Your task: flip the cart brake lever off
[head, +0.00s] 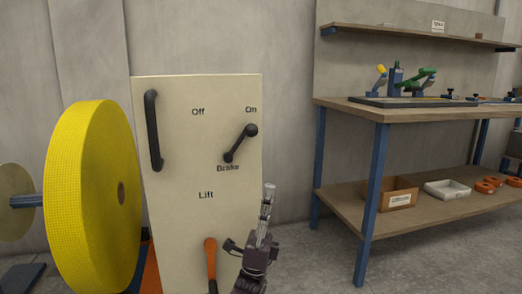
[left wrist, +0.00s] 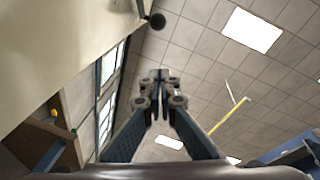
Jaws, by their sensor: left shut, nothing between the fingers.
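The cream cart panel (head: 180,240) stands upright with printed labels "Off", "On", "Brake" and "Lift". The black brake lever (head: 240,143) tilts up to the right, its knob just below "On". The lever's dark knob also shows at the top of the left wrist view (left wrist: 157,20). My left gripper (head: 269,188) points upward, shut and empty, below and to the right of the lever. It appears apart from the lever. Its closed fingers show in the middle of the left wrist view (left wrist: 160,76). My right gripper is not in view.
A black handle (head: 152,130) and an orange lift lever (head: 211,262) are on the panel. A big yellow tape roll (head: 85,200) stands at its left. A workbench (head: 345,108) with tools and a lower shelf stands right. Floor between panel and bench is clear.

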